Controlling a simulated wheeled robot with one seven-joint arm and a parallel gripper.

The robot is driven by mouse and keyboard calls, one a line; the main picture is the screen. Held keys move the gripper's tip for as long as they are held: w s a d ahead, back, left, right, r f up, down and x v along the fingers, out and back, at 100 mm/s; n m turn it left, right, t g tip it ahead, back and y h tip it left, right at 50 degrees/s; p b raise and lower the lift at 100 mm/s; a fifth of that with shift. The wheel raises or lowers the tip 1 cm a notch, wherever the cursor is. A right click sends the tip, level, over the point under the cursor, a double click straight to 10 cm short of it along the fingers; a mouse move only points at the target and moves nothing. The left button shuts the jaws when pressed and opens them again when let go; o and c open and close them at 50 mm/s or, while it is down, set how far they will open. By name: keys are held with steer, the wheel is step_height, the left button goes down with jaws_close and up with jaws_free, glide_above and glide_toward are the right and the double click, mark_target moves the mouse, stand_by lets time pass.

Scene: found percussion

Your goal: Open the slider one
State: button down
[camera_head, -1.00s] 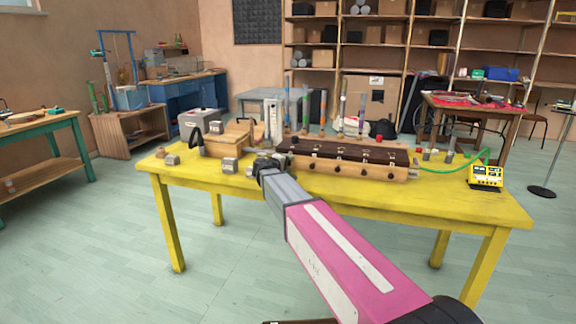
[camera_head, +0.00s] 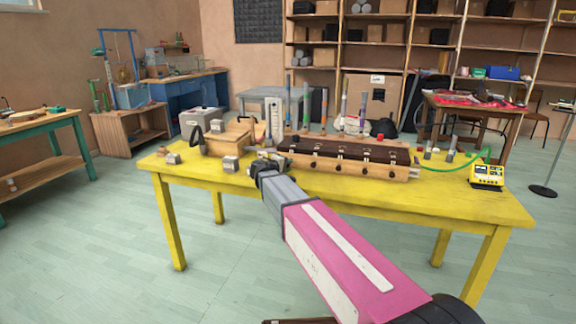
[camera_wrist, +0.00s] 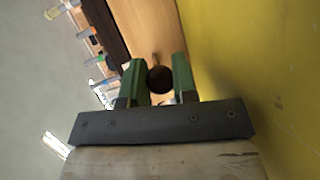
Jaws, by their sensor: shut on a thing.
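A long wooden box (camera_head: 398,173) with a dark brown top stands on the yellow table, with a row of dark round knobs along its front. My gripper (camera_head: 268,160) is at the left end of this box. In the wrist view, a dark round knob (camera_wrist: 160,79) sits between the two green fingers of my gripper (camera_wrist: 157,72), in front of light wood. The gripper is shut on this knob. I cannot tell from the head view which knob it is, as my gripper and arm cover that spot.
The yellow table (camera_head: 450,200) has a wooden box with a black handle (camera_head: 222,138) and small grey blocks (camera_head: 230,164) on the left. A yellow device (camera_head: 487,175) with a green cable stands at the right. Upright tubes stand behind the long box. The table's front right is clear.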

steer(key=c, duration=0.9)
jaws_free()
steer(key=v, duration=1)
steer(key=shift+s+a, duration=0.25)
steer(key=shift+a, duration=0.05)
